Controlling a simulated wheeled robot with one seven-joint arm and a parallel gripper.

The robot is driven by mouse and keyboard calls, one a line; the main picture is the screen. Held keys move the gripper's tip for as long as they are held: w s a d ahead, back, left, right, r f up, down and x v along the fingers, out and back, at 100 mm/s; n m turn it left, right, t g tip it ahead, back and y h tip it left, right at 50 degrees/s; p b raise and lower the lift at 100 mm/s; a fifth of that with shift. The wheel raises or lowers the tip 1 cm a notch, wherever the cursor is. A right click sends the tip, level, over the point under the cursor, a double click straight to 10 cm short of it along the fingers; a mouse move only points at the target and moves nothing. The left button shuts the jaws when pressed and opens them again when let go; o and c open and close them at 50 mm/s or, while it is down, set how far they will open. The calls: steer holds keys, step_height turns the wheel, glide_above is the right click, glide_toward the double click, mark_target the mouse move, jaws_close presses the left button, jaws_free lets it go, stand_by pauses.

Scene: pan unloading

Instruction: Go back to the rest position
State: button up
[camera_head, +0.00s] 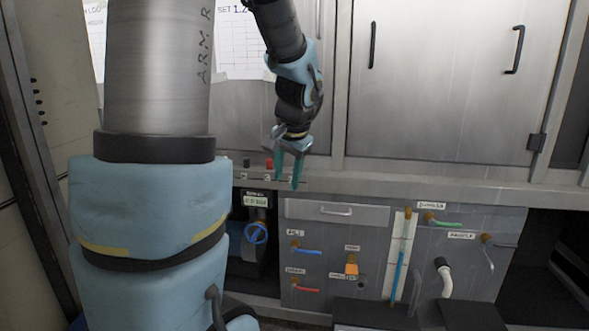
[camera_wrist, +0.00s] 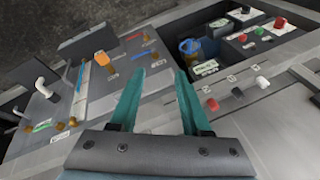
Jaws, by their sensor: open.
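My gripper (camera_head: 287,168) hangs from my arm in the upper middle of the head view, with its teal fingers pointing down. It is in front of the metal counter edge, near a red button (camera_head: 269,164). In the wrist view my gripper (camera_wrist: 155,78) shows its two teal fingers apart, with nothing between them. The grey panel surface lies beyond the fingertips. No pan is visible in either view.
Closed metal cabinet doors (camera_head: 440,80) stand above. A dark opening (camera_head: 550,255) is at right.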

steer(key=s+a+f+n+g+h, duration=0.1)
steer(key=s+a+f+n, duration=0.15)
steer(key=s+f, duration=0.35)
steer(key=s+a+f+n+g, duration=0.2)
steer(key=s+f+n, duration=0.1)
steer(key=s, duration=0.5)
step_height(320, 180, up, 21)
steer(key=p, duration=2.1)
steer(key=shift+a, duration=0.2)
steer(key=shift+f, duration=0.1)
steer(key=shift+c, duration=0.2)
